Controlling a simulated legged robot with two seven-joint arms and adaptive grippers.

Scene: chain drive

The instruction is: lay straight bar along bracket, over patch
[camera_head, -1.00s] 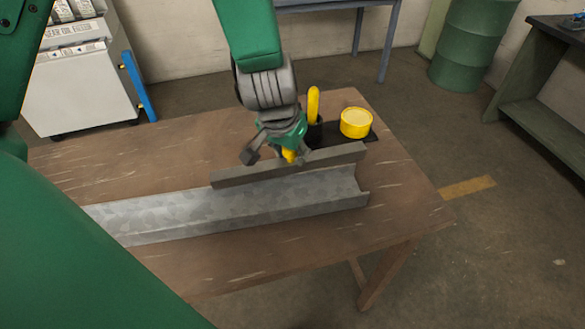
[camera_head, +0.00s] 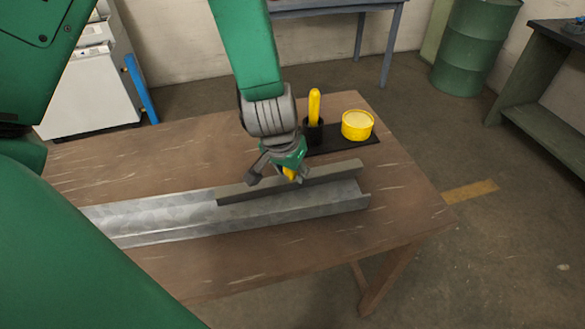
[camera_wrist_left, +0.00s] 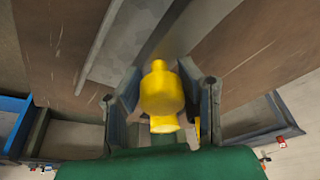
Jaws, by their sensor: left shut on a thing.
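The straight bar (camera_head: 335,174) is a dark grey strip along the back side of the right half of the bracket (camera_head: 155,222), a pale metal channel on the table. The bar looks roughly parallel to the bracket and very low over it; I cannot tell if they touch. My left gripper (camera_head: 276,179) is shut on the bar near its middle, with a yellow piece at the grip. In the left wrist view the yellow piece (camera_wrist_left: 162,90) sits between the fingers and hides part of the bar. I cannot make out the patch. My right gripper is not in view.
The wooden table (camera_head: 260,258) is clear in front of the bracket. Behind it, a black tray (camera_head: 330,141) holds a yellow tub (camera_head: 357,126) and a yellow handle (camera_head: 314,105) stands in a dark cup, close to my left gripper.

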